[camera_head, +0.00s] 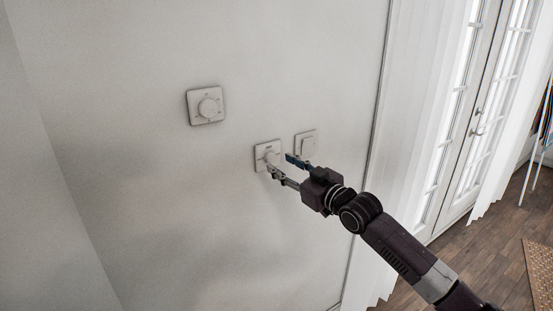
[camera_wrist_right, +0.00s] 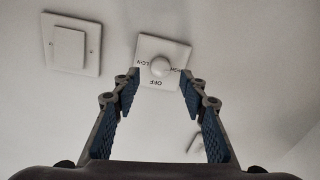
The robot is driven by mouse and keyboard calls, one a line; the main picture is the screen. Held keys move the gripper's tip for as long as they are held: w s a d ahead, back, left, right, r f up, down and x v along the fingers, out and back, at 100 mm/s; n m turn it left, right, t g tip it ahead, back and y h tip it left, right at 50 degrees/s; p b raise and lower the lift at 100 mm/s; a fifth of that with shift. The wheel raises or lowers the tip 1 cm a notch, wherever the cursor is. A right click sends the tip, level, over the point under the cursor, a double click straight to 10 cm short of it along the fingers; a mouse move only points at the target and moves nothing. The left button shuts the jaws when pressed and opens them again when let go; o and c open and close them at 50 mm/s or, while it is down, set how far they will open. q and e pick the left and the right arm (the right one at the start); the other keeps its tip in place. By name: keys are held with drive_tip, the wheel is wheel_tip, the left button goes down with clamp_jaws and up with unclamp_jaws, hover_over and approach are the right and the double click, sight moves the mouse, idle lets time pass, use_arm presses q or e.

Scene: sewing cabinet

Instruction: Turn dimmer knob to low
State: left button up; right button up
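The dimmer is a pale square plate (camera_head: 260,165) on the wall with a small round knob (camera_head: 271,157). In the right wrist view the knob (camera_wrist_right: 160,67) sits mid-plate, with upside-down lettering around it: "OFF" below and what looks like "LOW" at its left. The lettering at its right is partly covered by a finger. I cannot make out where the knob points. My right gripper (camera_head: 281,165) is open in front of this plate; its blue-padded fingers (camera_wrist_right: 160,82) stand on either side of the knob, apart from it. My left gripper is not in view.
A flat rocker switch (camera_head: 307,145) is just right of the dimmer; it also shows in the wrist view (camera_wrist_right: 70,45). A white curtain (camera_head: 425,110) and glazed doors (camera_head: 480,120) are at the right.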

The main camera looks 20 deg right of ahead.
sight(272, 159)
drive_tip(key=shift+p+x, duration=0.3)
drive_tip(key=shift+x, duration=1.45)
drive_tip(key=shift+c, duration=0.3)
clamp_jaws()
